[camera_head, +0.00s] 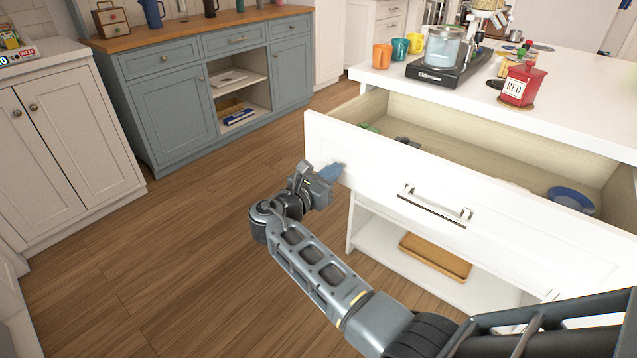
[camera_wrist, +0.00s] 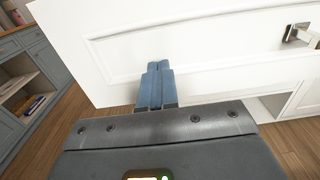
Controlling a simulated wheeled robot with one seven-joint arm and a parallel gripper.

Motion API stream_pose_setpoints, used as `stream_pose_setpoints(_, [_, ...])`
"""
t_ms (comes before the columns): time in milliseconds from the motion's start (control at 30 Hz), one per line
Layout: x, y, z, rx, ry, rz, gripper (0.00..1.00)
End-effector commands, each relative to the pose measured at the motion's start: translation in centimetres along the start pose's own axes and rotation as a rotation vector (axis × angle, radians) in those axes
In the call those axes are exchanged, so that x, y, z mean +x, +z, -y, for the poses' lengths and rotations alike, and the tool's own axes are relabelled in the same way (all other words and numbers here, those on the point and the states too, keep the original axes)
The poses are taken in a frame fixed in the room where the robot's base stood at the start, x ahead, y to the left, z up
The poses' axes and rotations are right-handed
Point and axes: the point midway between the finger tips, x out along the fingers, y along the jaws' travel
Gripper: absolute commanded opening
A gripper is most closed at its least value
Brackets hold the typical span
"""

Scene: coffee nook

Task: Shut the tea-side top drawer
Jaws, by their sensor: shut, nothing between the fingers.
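The white top drawer (camera_head: 380,164) of the island is pulled out, and its inside shows from above. Its front also fills much of the wrist view (camera_wrist: 200,35). A metal bar handle (camera_head: 436,205) sits on the middle of the front; in the wrist view the handle (camera_wrist: 302,34) is at the upper right. My gripper (camera_head: 334,172) is shut and empty at the left part of the drawer front. In the wrist view its blue fingers (camera_wrist: 155,72) point at the front panel, very close to it or touching; I cannot tell which.
The drawer holds a blue dish (camera_head: 571,200) and small items. The white countertop (camera_head: 590,120) above carries a glass kettle on a black base (camera_head: 442,60), a red canister (camera_head: 521,84) and mugs. An open shelf with a wooden tray (camera_head: 435,257) lies below. Wooden floor is clear to the left.

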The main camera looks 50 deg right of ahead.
Motion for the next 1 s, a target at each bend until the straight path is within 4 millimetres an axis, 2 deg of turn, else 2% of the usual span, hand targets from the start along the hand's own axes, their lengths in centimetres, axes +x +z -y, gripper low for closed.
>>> stream_pose_setpoints(200, [1.8,-0.1,0.0,-0.001,0.001,0.000,0.00])
stream_pose_setpoints(733, [2.4,0.0,0.0,0.000,0.000,0.000,0.00])
stream_pose_setpoints(867, [3.7,0.1,0.0,0.000,-0.002,0.000,0.00])
stream_pose_setpoints(1000, [6.2,0.1,0.1,0.000,-0.005,0.000,0.00])
